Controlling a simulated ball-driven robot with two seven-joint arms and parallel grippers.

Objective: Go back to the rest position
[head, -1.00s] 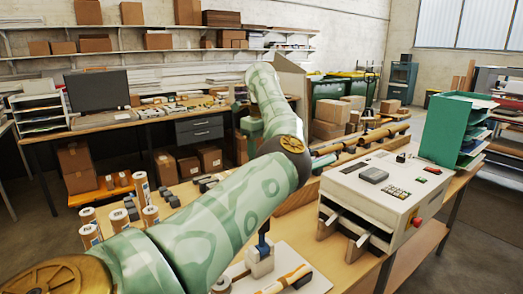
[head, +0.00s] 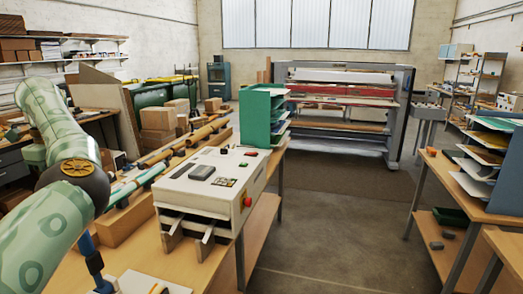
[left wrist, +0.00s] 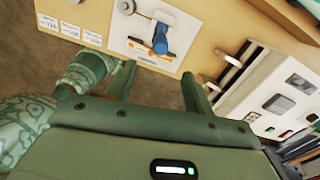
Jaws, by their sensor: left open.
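My left arm (head: 70,165) reaches in from the left of the head view, bent above the workbench. Its gripper does not show clearly there. In the left wrist view my left gripper (left wrist: 157,80) is open, with nothing between its fingers. Brown floor and the bench edge lie beyond it. The white control box (head: 205,185) sits on the wooden workbench (head: 262,212) to the right of my arm. It also shows at the right of the left wrist view (left wrist: 275,95). My right gripper is in neither view.
A white board (left wrist: 140,30) with a blue-handled tool (left wrist: 160,40) lies on the bench. A green tray rack (head: 257,122) stands behind the control box. The large roll laminator (head: 345,75) stands farther back. Another table (head: 455,185) is at right, with open floor between.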

